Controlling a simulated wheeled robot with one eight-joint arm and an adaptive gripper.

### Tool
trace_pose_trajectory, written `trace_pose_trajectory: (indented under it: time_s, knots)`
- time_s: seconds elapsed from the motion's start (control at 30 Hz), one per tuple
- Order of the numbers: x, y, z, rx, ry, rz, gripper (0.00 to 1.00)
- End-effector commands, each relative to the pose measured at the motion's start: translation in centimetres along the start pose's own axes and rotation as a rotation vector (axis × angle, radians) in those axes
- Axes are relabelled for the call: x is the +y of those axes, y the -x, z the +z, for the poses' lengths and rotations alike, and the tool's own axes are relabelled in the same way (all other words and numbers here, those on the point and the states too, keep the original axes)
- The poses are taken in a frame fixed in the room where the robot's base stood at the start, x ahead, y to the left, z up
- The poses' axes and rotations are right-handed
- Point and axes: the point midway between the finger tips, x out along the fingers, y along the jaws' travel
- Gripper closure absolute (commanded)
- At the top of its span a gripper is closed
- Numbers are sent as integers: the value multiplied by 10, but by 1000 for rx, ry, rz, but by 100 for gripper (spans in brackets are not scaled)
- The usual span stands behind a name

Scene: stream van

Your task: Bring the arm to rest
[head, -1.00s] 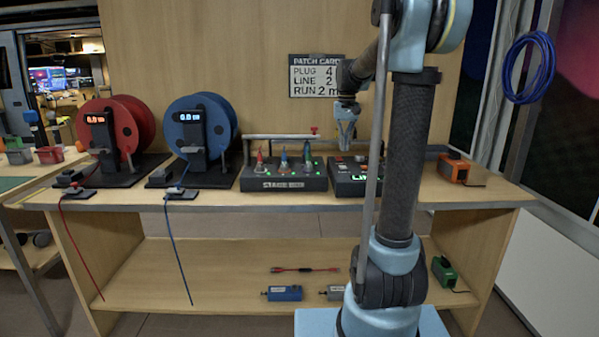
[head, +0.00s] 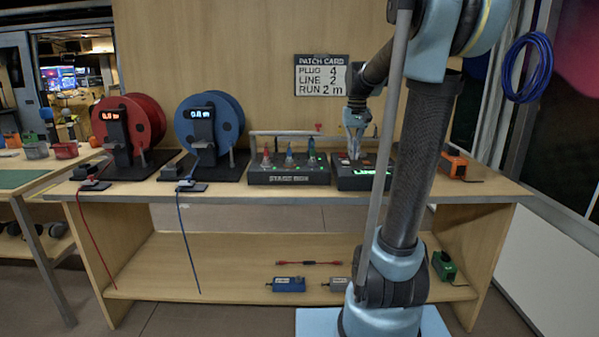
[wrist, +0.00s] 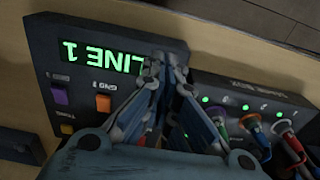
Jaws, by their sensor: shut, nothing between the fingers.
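My gripper (head: 355,135) points down over the black line box (head: 357,178) on the bench, near its left part. In the wrist view my gripper (wrist: 166,72) is shut and empty, its fingertips together in front of the edge of the line box (wrist: 90,25). The box's green display (wrist: 100,60) reads LINE 1. Whether the fingertips touch the box is unclear. My arm rises in the right half of the head view and bends down to the gripper behind its own column.
The stage box (head: 288,174) with several coloured plugs stands just left of the line box. A red reel (head: 150,118) and a blue reel (head: 228,122) stand further left. An orange device (head: 453,165) is at right. A patch card (head: 321,75) hangs behind.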

Motion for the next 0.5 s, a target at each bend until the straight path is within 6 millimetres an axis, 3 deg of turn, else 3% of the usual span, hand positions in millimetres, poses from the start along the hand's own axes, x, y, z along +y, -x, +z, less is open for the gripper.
trace_pose_trajectory:
  time_s: [0.27,0.5]
  knots:
    - [0,-20,74,35,7,0,100]
    - [1,-50,138,68,13,1,100]
